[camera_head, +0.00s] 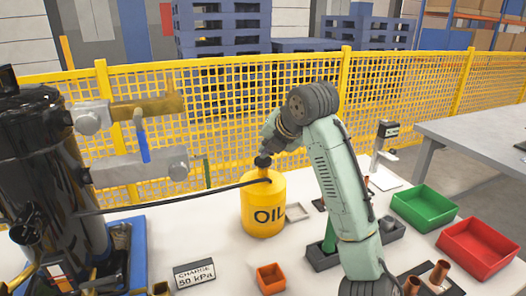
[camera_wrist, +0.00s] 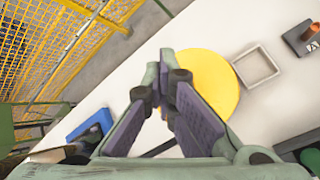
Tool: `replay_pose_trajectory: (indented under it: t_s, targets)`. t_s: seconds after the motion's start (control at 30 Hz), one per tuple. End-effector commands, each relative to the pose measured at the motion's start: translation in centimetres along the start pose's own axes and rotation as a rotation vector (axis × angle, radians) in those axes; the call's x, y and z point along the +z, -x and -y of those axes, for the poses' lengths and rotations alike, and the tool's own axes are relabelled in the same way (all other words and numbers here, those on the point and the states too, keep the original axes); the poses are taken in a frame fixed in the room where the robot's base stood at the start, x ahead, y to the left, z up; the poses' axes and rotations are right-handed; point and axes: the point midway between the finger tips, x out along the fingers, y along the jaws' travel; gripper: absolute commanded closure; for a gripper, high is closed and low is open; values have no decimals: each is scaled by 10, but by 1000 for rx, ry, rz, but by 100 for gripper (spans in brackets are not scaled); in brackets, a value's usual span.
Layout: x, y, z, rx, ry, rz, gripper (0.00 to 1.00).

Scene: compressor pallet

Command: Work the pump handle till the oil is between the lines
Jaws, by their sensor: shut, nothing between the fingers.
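The yellow oil can (camera_head: 263,212), lettered OIL, stands upright on the white table. A thin black hose or rod (camera_head: 180,197) runs from its top to the black compressor (camera_head: 35,170) at the left. My gripper (camera_head: 263,161) is directly over the can's top, pointing down, its fingers shut and empty. In the wrist view my gripper (camera_wrist: 166,78) is in front of the yellow can (camera_wrist: 215,80). I cannot make out the pump handle, which my gripper may hide, nor whether my fingers touch the can. The oil level and its lines are not readable.
A blue-handled valve (camera_head: 142,142) sticks out from the compressor. A charge sign (camera_head: 195,273) and an orange box (camera_head: 271,278) stand in front. Green (camera_head: 425,208) and red (camera_head: 478,246) bins are at the right. A yellow mesh fence (camera_head: 220,105) stands behind.

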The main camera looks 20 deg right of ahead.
Motion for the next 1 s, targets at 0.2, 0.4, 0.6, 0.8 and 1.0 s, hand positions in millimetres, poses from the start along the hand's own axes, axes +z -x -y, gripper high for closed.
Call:
replay_pose_trajectory:
  t_s: [0.2, 0.4, 0.6, 0.8, 1.0]
  targets:
    - [-3, -3, 2, -3, 0, -5, 100]
    - [-3, -3, 2, -3, 0, -5, 100]
    - [0, 1, -1, -3, 0, -5, 100]
    - [7, 9, -7, -3, 0, -5, 100]
    - [14, 18, -14, -3, 0, -4, 100]
